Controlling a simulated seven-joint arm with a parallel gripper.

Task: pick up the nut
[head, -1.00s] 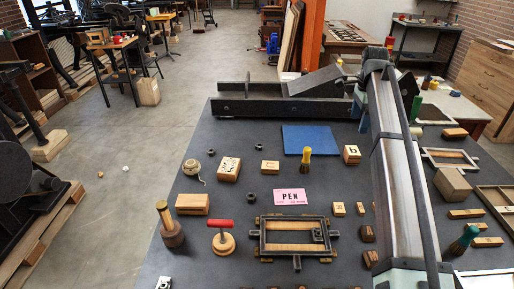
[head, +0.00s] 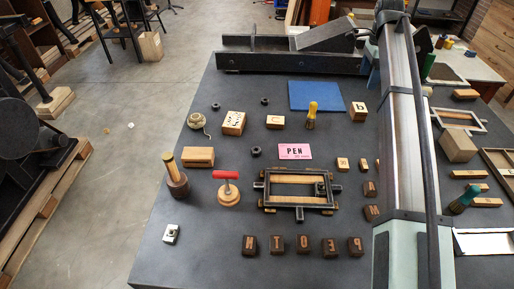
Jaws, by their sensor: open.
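Three small dark pieces that look like nuts lie apart on the dark grey table (head: 215,262). One nut (head: 256,152) lies left of the pink PEN card (head: 294,151). A second nut (head: 264,101) lies farther back, and a third nut (head: 216,107) lies to its left, near a ball of string (head: 196,121). Which one the task means I cannot tell. My arm crosses the right side of the picture, and its far end runs up to the top edge. My gripper is not in view.
A metal frame (head: 298,205) lies near the middle, with a red-handled stamp (head: 228,190) and a tool in a wooden base (head: 175,178) to its left. Wooden blocks (head: 233,123), a blue mat (head: 315,95) and a row of letter blocks (head: 304,246) surround it.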

